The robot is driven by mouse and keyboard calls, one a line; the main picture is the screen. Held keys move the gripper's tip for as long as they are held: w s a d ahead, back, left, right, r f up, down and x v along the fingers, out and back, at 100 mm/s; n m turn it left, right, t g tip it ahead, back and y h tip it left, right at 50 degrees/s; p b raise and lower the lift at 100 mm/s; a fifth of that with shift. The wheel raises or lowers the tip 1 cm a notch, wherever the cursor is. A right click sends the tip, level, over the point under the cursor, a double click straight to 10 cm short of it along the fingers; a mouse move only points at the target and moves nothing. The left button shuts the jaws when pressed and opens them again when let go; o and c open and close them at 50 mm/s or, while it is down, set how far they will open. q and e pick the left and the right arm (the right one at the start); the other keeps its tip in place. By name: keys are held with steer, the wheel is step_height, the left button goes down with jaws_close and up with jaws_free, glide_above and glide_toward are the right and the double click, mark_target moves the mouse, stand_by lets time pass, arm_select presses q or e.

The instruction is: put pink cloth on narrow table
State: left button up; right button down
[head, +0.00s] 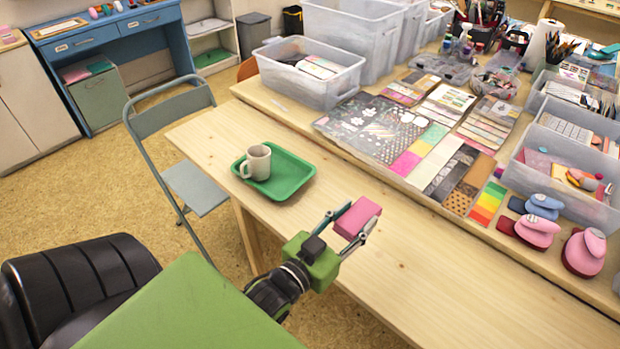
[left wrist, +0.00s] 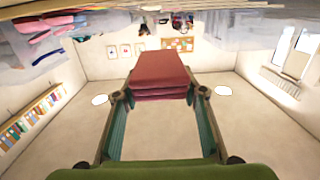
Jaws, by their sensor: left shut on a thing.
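The pink cloth (head: 360,214) is a small folded block. My left gripper (head: 354,226) is shut on it, one finger on each side. In the left wrist view the cloth (left wrist: 160,75) shows as stacked reddish folds between the two fingers (left wrist: 161,93). The narrow table (head: 450,285) is a long pale wooden top running from upper left to lower right. In the head view the cloth overlaps its middle part and appears held above it; the exact height cannot be told. My right gripper is not in view.
A green tray (head: 293,188) with a light mug (head: 256,162) stands on the table, left of the cloth. A grey folding chair (head: 195,186) is at its left end. The bench behind carries papers, bins (head: 310,80) and pink punches (head: 584,252). The tabletop right of my gripper is bare.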

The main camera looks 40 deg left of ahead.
arm_select(q)
steer(key=w+a+f, duration=0.2)
steer(key=a, duration=0.1)
steer(key=w+a+f, duration=0.2)
steer(key=a+f, duration=0.1)
steer(key=w+a+f, duration=0.1)
steer(key=a+f, duration=0.2)
steer(key=shift+w+a+b, duration=0.3)
steer(key=shift+w, duration=0.1)
steer(key=shift+w+a+f, duration=0.2)
steer(key=shift+a+f, duration=0.15)
steer(key=shift+f, duration=0.15)
step_height(320, 180, down, 2)
steer(key=shift+a+f, duration=0.15)
steer(key=shift+f, duration=0.05)
steer(key=shift+f+b, duration=0.3)
steer(key=shift+f, duration=0.15)
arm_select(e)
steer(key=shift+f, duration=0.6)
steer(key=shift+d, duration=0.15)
arm_select(q)
steer(key=o, duration=1.1)
steer(key=shift+f, duration=0.1)
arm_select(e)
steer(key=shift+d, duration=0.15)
